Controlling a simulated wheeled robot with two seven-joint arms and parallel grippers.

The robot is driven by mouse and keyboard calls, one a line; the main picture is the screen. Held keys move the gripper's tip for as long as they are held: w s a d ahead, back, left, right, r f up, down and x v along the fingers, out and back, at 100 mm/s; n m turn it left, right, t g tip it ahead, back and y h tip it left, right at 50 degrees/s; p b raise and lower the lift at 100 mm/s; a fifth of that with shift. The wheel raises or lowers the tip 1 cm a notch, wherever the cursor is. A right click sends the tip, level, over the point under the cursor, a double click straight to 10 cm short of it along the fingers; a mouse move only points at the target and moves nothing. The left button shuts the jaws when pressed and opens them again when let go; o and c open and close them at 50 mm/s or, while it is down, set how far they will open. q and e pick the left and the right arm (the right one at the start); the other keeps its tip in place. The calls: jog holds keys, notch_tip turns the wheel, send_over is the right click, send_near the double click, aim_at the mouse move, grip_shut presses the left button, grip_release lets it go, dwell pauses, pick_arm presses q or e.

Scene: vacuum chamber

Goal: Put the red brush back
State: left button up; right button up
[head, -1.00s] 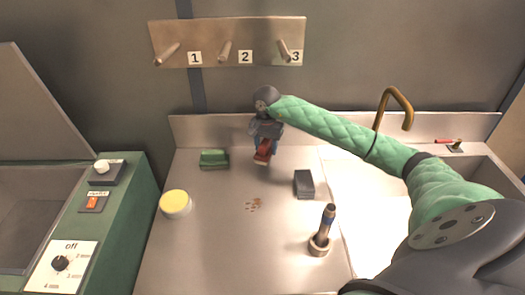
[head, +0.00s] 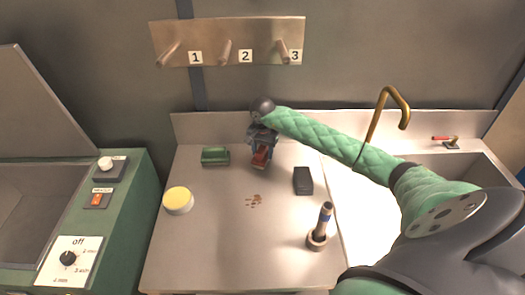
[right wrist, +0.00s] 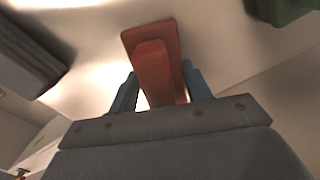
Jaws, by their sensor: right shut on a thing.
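The red brush (head: 261,156) is held at the tip of my right gripper (head: 262,146), near the back of the steel counter. In the right wrist view the red brush (right wrist: 157,68) sits between the two blue fingers of my right gripper (right wrist: 160,90), which is shut on it. Its lower side is hidden, and I cannot tell whether it touches the counter. A green brush-like block (head: 215,156) lies to its left and a dark grey block (head: 303,181) to its right. My left gripper is not in view.
A yellow-topped round tub (head: 178,200), brown crumbs (head: 254,201) and a cup with a blue-banded handle (head: 319,238) are on the counter (head: 215,245). A numbered peg rack (head: 228,42) is on the wall. A sink with a brass tap (head: 388,98) is at right.

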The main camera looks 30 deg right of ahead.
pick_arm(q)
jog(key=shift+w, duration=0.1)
pick_arm(e)
jog(key=shift+f, duration=0.1)
jog(key=o, duration=1)
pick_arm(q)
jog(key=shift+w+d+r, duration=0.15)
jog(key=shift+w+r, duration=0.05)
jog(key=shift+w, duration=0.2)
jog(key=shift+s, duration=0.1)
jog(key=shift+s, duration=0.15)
